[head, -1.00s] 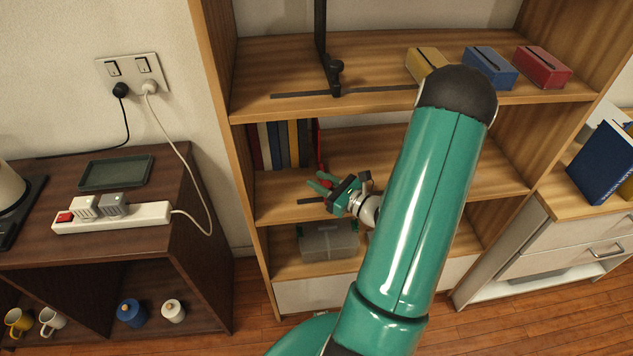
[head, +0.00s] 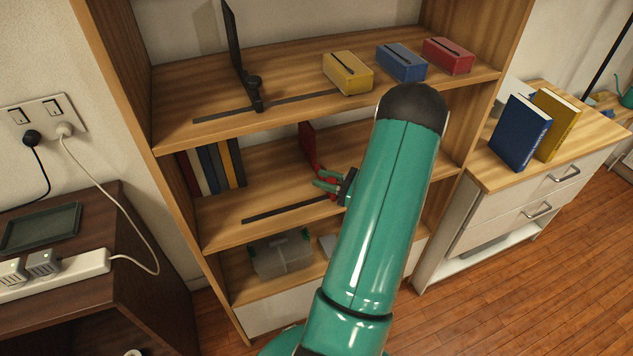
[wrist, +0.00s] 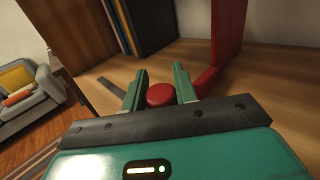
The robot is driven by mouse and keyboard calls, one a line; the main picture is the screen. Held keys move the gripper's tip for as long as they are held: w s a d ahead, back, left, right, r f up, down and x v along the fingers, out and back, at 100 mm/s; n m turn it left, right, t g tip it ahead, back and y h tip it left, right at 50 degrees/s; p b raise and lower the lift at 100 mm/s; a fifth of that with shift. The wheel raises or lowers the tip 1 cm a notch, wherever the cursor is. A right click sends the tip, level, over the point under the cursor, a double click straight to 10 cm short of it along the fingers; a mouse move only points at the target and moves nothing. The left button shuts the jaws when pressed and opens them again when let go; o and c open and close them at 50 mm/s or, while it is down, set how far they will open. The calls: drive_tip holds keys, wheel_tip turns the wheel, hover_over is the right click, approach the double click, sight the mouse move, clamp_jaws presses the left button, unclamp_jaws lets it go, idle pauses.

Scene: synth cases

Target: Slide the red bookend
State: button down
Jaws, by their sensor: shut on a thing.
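The red bookend (head: 308,147) stands upright on the middle shelf (head: 270,190), with a clear gap between it and the row of books (head: 222,165) to its left. In the wrist view its tall red plate (wrist: 228,35) rises at the right, and a round red knob (wrist: 160,95) joined to its low foot lies between my fingers. My gripper (head: 318,180) is shut on this knob, one finger on each side; it also shows in the wrist view (wrist: 160,84). A dark slot (head: 280,209) runs along the shelf front, left of my gripper.
The upper shelf holds a black bookend (head: 240,65) and yellow (head: 347,72), blue (head: 401,61) and red boxes (head: 447,55). My arm hides the middle shelf's right part.

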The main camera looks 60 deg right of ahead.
drive_tip(key=c, duration=1.1)
unclamp_jaws()
drive_tip(key=shift+s, duration=0.1)
drive_tip(key=s+d, duration=0.1)
drive_tip(key=s, duration=0.8)
drive_tip(key=s+d, duration=0.1)
drive_tip(key=s, duration=0.3)
drive_tip(key=shift+s+d, duration=0.2)
drive_tip(key=shift+d, duration=0.1)
